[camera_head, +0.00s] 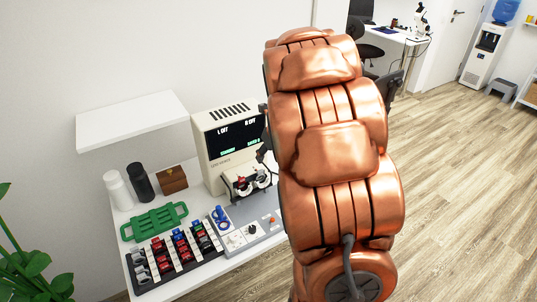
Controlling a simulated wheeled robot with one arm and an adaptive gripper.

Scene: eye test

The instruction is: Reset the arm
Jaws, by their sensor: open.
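My copper-coloured arm (335,150) rises through the middle of the head view, large and close to the camera. I cannot make out my gripper; the arm hides what is behind it. Small dark parts show at the arm's left edge beside the monitor, and a dark piece shows at its right edge. I cannot tell what they belong to.
A white table (122,225) at left holds a beige monitor (204,150), a lens rack (150,284), a green tray (128,233), a grey control panel (265,235), two cylinders and a brown box (172,179). A white shelf (130,120) overhangs it. Wooden floor (455,180) is clear at right.

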